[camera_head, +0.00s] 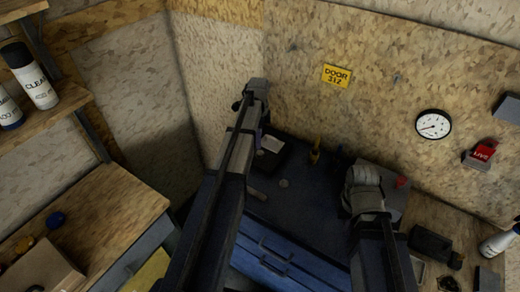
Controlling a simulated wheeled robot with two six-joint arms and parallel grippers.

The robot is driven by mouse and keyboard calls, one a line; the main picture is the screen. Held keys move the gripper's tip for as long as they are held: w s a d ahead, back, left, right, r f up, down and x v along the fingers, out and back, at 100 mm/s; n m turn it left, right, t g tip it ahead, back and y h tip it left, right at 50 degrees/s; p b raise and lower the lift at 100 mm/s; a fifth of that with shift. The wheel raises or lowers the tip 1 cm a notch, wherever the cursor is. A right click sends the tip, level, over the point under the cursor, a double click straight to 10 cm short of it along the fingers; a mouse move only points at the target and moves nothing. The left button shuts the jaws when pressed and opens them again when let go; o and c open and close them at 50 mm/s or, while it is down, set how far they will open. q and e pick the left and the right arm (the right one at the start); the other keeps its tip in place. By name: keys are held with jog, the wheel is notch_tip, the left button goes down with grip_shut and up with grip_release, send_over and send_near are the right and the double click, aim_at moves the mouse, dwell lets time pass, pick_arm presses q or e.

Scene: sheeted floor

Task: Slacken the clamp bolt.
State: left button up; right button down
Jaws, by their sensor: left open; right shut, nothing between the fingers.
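I cannot make out a clamp bolt for certain. A grey block or plate (396,200) with a small red part (402,182) on it lies partly behind my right gripper; I cannot tell whether it is the clamp. My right gripper (362,178) is shut and empty, over the right part of the dark top of the blue cabinet. My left gripper (257,90) is open, held up in front of the wall corner, apart from the things on the cabinet. Its fingers are small and dark here. My forearms hide part of the cabinet.
A wooden bench (100,215) stands left, under a shelf with spray cans (38,82). A wooden surface at right holds a black case (430,243).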

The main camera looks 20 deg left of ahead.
aim_at(259, 153)
pick_arm(q)
jog(key=shift+w+f+b, duration=0.1)
jog(key=shift+f+b, duration=0.4)
jog(key=shift+f, duration=0.2)
notch_tip(259, 153, down, 6)
jog(key=b, duration=0.6)
jog(key=shift+f, duration=0.2)
pick_arm(e)
notch_tip(259, 153, down, 8)
jog(key=shift+r, duration=0.1)
jog(key=shift+r, duration=0.1)
pick_arm(q)
grip_shut()
